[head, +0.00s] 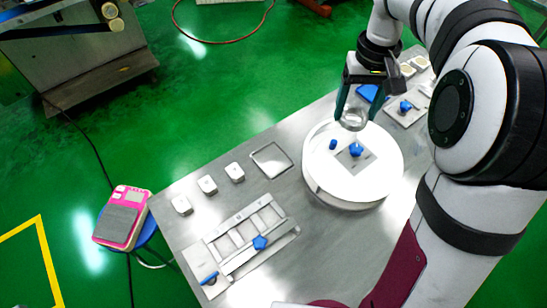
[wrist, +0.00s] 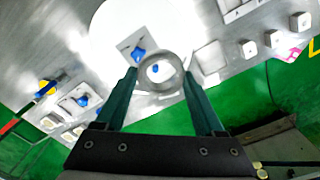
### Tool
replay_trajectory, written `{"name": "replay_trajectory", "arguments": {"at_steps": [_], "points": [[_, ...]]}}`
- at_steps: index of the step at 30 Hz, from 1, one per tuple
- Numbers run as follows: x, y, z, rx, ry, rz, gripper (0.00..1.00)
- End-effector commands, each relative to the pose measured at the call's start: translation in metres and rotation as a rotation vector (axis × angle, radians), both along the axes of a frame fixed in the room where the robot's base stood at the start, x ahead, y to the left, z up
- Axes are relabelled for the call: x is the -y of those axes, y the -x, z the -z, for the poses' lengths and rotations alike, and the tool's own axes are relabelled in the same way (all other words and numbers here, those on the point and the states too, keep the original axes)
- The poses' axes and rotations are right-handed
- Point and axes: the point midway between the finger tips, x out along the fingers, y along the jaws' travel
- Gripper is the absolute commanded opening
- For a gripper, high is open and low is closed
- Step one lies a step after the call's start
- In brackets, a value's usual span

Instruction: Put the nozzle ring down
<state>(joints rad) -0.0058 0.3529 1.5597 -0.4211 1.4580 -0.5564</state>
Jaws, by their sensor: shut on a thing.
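My gripper (head: 352,112) is shut on the nozzle ring (head: 353,120), a clear-to-silver round ring held above the white round turntable. In the wrist view the ring (wrist: 160,72) sits between the two dark green fingertips, with its opening facing the camera. A small blue piece shows through it. The white turntable (head: 325,180) stands on the metal table. On it lie a grey square plate (head: 366,163) with a blue knob-like part (head: 356,149) and a small blue piece (head: 333,144). The ring appears apart from the turntable, though the exact gap is hard to tell.
A long tray with compartments (head: 208,253) and a blue star-shaped part (head: 260,242) lie at the front left. Several white blocks (head: 207,184) and an empty square tray (head: 270,160) line the left edge. More small trays with blue parts (head: 405,106) stand at the back right.

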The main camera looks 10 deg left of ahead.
Motion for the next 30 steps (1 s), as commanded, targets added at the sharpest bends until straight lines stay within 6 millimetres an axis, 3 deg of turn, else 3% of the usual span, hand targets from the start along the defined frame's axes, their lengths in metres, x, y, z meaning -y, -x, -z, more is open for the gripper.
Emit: {"name": "replay_trajectory", "arguments": {"at_steps": [3, 6, 14, 23, 30], "points": [[-0.003, 0.02, -0.017, 0.003, 0.001, -0.018, 0.08], [-0.01, 0.032, -0.021, 0.0, 0.001, -0.146, 0.08], [-0.033, 0.022, 0.0, -0.006, 0.002, -0.601, 0.08], [-0.075, -0.005, 0.051, -0.011, 0.0, -1.355, 0.08], [-0.126, -0.022, 0.114, -0.011, -0.003, -2.169, 0.08]]}}
